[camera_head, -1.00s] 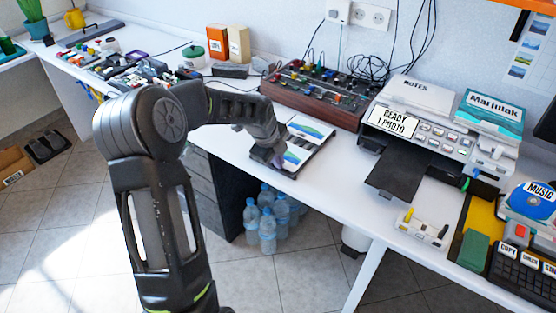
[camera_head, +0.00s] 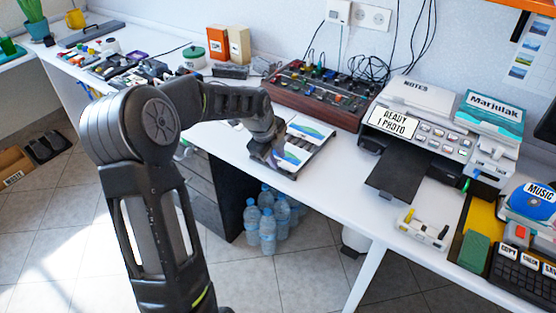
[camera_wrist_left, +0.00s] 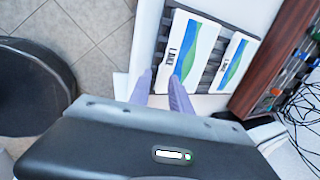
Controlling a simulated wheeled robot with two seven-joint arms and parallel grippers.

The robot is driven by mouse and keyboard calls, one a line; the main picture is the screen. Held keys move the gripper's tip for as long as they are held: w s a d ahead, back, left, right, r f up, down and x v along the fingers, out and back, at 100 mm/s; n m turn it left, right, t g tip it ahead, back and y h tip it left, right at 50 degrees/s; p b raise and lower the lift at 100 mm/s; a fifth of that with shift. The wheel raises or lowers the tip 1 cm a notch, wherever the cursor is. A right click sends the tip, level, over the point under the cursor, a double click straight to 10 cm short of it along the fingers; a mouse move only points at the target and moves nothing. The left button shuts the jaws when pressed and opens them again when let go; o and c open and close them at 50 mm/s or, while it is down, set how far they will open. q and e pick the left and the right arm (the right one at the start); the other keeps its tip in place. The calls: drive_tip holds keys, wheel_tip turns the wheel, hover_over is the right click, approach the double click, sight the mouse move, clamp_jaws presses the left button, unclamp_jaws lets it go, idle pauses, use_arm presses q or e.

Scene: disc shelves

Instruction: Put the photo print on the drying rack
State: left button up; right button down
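The drying rack (camera_head: 291,171), a dark slatted frame, lies on the white desk near its front edge. In the left wrist view its slats (camera_wrist_left: 212,70) show between two white prints with blue and green bands. The nearer photo print (camera_wrist_left: 190,50) lies on the rack beside my fingers. The other print (camera_wrist_left: 236,62) lies farther back on it. My right gripper is not in view.
A mixer (camera_head: 315,95) with knobs and cables stands behind the rack. A printer (camera_head: 425,130) with a dark tray (camera_head: 400,180) stands to the right. Water bottles (camera_head: 267,225) stand on the floor below. Bare desk lies between rack and printer tray.

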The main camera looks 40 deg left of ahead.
use_arm(q)
drive_tip(key=v, duration=0.9)
drive_tip(key=shift+r, duration=0.1)
idle(0.5)
